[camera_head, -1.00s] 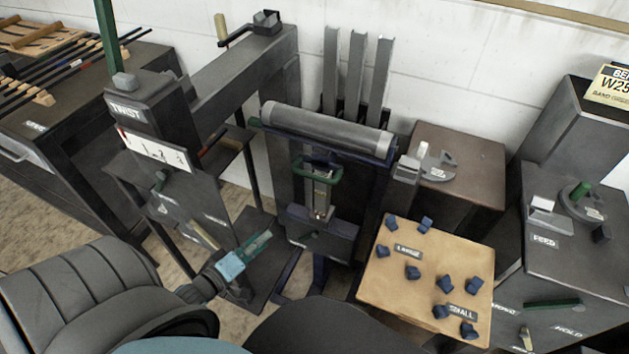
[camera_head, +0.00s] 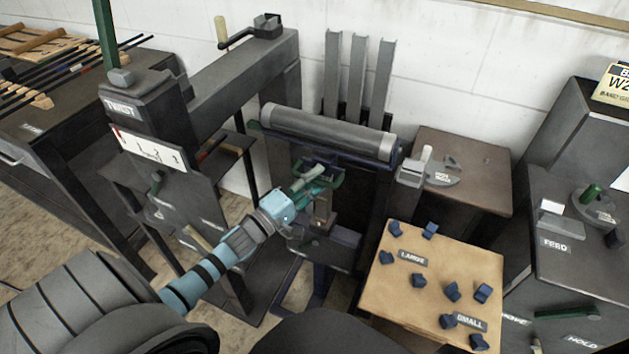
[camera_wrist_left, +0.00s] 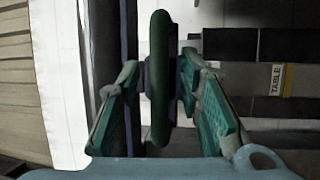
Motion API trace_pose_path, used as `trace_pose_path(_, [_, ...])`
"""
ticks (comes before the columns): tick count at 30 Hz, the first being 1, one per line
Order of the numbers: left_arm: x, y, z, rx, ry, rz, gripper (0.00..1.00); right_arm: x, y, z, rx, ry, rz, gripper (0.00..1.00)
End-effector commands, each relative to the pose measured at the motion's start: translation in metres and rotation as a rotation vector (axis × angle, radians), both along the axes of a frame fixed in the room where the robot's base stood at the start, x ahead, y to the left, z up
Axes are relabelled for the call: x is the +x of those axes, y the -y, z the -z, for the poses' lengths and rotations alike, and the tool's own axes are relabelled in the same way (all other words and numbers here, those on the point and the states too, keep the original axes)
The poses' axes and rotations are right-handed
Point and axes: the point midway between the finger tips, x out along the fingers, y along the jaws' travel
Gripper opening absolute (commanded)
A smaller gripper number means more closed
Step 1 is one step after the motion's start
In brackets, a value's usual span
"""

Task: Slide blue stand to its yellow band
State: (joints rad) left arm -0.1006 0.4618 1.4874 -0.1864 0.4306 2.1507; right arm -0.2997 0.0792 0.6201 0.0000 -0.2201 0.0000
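The dark blue stand (camera_head: 376,158) carries a long grey roller (camera_head: 330,132) and stands in the middle of the head view. Its green handle (camera_head: 338,180) is on its front; in the left wrist view the handle (camera_wrist_left: 160,80) stands upright in the picture. My left gripper (camera_head: 314,180) is at the handle. In the wrist view its green-padded fingers (camera_wrist_left: 162,105) are apart, one on each side of the handle, with gaps visible. A short yellow band (camera_wrist_left: 288,80) shows beside a TABLE label (camera_wrist_left: 276,79). My right gripper is out of view.
The grey TWIST machine (camera_head: 135,110) is left of the stand, close to my left arm. A wooden board (camera_head: 420,290) with several blue blocks is at the right front. A brown-topped table (camera_head: 470,165) and the FEED unit (camera_head: 580,225) are further right.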

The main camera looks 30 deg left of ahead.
Motion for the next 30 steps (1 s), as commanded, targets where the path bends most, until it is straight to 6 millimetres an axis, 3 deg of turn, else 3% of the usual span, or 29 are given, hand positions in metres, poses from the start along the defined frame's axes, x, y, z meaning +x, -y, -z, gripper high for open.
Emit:
trace_pose_path(5, [0.0, 0.0, 0.0, 0.0, 0.0, 0.0, 0.33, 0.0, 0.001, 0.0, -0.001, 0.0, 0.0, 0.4])
trace_pose_path(12, [0.0, 0.0, 0.0, 0.0, 0.0, 0.0, 0.0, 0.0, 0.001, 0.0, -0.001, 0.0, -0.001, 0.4])
trace_pose_path(21, [0.0, 0.0, 0.001, 0.0, 0.0, 0.0, 0.0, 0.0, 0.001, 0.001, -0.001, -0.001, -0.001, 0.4])
trace_pose_path(25, [0.0, 0.0, 0.02, -0.001, -0.001, -0.001, 0.0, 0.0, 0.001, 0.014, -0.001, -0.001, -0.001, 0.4])
trace_pose_path(30, [0.0, 0.0, 0.064, -0.001, -0.004, -0.002, 0.0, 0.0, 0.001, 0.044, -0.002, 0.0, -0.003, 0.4])
